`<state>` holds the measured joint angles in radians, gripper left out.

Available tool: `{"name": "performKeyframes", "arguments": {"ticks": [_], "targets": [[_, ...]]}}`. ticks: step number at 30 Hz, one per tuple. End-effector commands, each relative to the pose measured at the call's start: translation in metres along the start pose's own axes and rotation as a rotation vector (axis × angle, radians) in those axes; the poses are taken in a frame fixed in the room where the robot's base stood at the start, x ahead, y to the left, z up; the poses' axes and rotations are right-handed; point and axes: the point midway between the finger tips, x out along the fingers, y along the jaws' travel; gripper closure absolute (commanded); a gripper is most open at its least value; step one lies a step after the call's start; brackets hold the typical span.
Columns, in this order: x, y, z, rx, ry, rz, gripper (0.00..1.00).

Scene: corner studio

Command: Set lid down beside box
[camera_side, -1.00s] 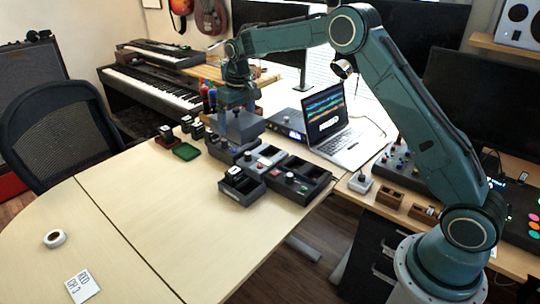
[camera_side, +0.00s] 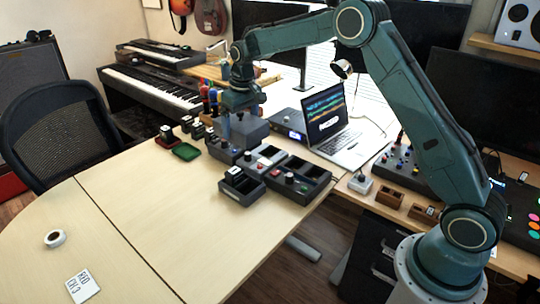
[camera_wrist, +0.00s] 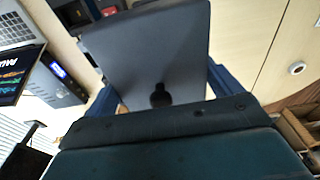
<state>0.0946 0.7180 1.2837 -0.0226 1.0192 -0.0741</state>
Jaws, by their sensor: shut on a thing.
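My gripper (camera_side: 241,120) is at the far part of the pale table, pointing down, and is shut on a dark grey lid (camera_side: 252,132). In the wrist view the lid (camera_wrist: 150,45) is a broad flat dark panel between my two blue fingers, with a small black knob facing me. In the side view the lid hangs above or just behind a dark box (camera_side: 221,151); whether it touches anything is unclear. Several dark open boxes stand together there, and I cannot tell which one the lid belongs to.
A dark compartment box (camera_side: 242,188) and a longer one (camera_side: 300,184) stand in front. A green tray (camera_side: 186,152) lies to the left. A laptop (camera_side: 345,142) and an audio unit (camera_side: 289,124) are on the right. The table's near left (camera_side: 150,225) is largely clear.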

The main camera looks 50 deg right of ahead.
Motion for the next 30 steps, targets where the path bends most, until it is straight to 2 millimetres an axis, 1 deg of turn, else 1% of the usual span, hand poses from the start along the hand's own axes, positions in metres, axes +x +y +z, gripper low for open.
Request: {"name": "performKeyframes", "arguments": {"ticks": [8,21,25,30], "targets": [[0.004,-0.003,0.039,0.001,-0.002,0.000,0.34],[0.013,-0.009,0.111,0.001,0.000,0.000,0.34],[0.015,-0.010,0.124,0.000,0.000,0.001,0.34],[0.015,-0.011,0.132,0.000,0.001,0.001,0.34]]}}
